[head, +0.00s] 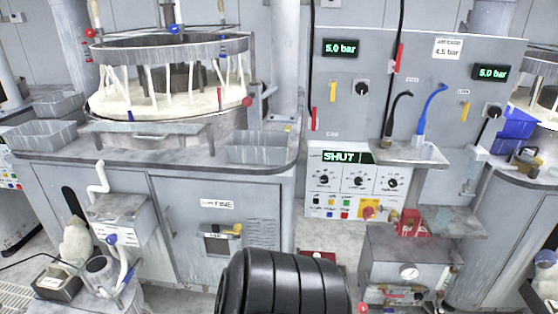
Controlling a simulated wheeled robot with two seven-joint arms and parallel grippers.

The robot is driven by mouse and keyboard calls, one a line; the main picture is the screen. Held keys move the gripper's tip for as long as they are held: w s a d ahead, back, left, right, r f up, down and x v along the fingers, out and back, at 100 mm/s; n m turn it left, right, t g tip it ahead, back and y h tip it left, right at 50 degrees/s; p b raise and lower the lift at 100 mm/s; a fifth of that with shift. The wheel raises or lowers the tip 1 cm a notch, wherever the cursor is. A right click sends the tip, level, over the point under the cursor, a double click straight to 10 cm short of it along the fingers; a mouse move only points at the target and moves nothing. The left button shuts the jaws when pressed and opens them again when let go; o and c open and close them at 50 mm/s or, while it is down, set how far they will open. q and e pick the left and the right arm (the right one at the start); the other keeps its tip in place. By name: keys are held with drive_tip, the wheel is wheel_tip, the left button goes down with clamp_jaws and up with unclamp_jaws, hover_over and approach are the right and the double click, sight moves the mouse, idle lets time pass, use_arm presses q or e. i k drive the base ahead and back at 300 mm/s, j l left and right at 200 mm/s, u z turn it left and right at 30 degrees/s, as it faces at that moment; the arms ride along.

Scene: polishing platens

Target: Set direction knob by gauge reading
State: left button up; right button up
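A grey wall panel (350,70) carries a green display reading 5.0 bar (342,48), with a black round knob (362,88) below it. To the right is a second display reading 5.0 bar (491,73), with another dark knob (492,110) below it. A white label (448,47) between them shows 4.5 bar; its upper line is hard to read. Below, a control box (345,205) shows SHUT on its display (345,157) and has three black knobs, at left (323,180), middle (358,181) and right (393,183). I cannot tell which is the direction knob. Neither gripper shows.
A round platen machine (170,80) stands on the grey bench at left, with a grey tray (262,148) beside it. A small shelf (408,153) juts out under black and blue hoses. A cabinet with a round dial (409,271) stands low at right. A black ribbed cylinder fills the bottom middle.

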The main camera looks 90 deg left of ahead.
sight(110, 239)
drive_tip(key=j+u, duration=0.1)
drive_tip(key=u, duration=3.9)
